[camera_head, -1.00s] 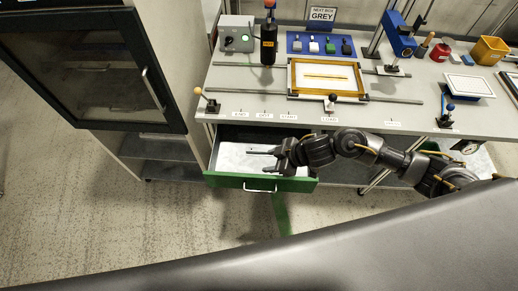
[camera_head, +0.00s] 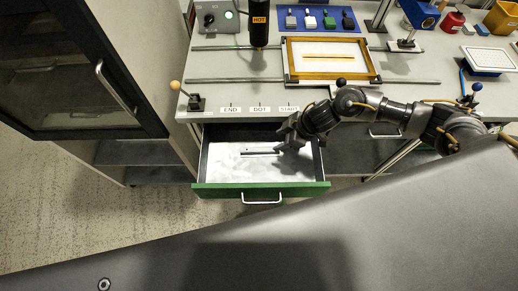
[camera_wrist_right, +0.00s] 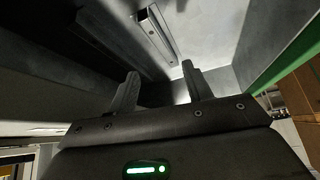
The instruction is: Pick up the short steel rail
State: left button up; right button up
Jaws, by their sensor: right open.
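The short steel rail (camera_head: 262,152) lies on the pale floor of the open drawer (camera_head: 214,190). In the right wrist view the rail (camera_wrist_right: 157,35) is a grey bar with dark holes, beyond the fingertips. My right gripper (camera_head: 292,142) is over the right part of the drawer, to the right of the rail. My left gripper is not in view.
The drawer's green front with its handle (camera_head: 262,198) faces me, under the workbench (camera_head: 215,91). A cabinet (camera_head: 75,60) stands at the left.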

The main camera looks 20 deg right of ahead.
aim_at(261, 150)
jog(key=x, duration=0.5)
jog(key=shift+a+r, duration=0.15)
jog(key=shift+a, duration=0.1)
jog(key=shift+a+f, duration=0.1)
jog(key=shift+f, duration=0.25)
jog(key=shift+a+f+p, duration=0.25)
jog(key=shift+p, duration=0.05)
jog(key=x, duration=0.4)
jog(key=shift+w+a+f+p, duration=0.1)
jog(key=shift+f+p, duration=0.1)
jog(key=shift+p, duration=0.1)
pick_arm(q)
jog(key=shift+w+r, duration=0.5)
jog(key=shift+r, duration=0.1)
pick_arm(e)
grip_shut()
